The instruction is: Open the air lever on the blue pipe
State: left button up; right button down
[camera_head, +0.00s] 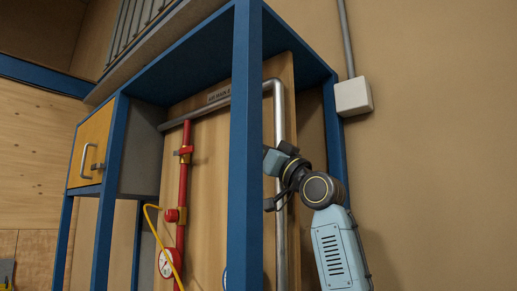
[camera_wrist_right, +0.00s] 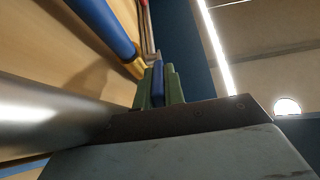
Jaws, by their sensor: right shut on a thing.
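In the right wrist view the blue pipe (camera_wrist_right: 104,24) runs down from the upper left into a yellow valve body (camera_wrist_right: 136,67). The blue lever (camera_wrist_right: 158,80) of that valve sits between the green fingers of my right gripper (camera_wrist_right: 159,86), which is shut on it. In the head view my right wrist (camera_head: 287,166) reaches in behind a blue frame post; the post hides the fingers, the lever and most of the blue pipe. My left gripper is not in view.
The blue post (camera_head: 246,150) stands in front of the panel. A grey pipe (camera_head: 281,230) runs close to my right wrist and crosses the right wrist view (camera_wrist_right: 45,115). A red pipe (camera_head: 183,190), a yellow hose (camera_head: 152,225) and a gauge (camera_head: 166,263) are left of the post.

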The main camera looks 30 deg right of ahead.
jog(key=c, duration=1.5)
grip_release()
jog(key=shift+b+v, duration=2.7)
jog(key=shift+v, duration=4.05)
jog(key=shift+r, duration=0.1)
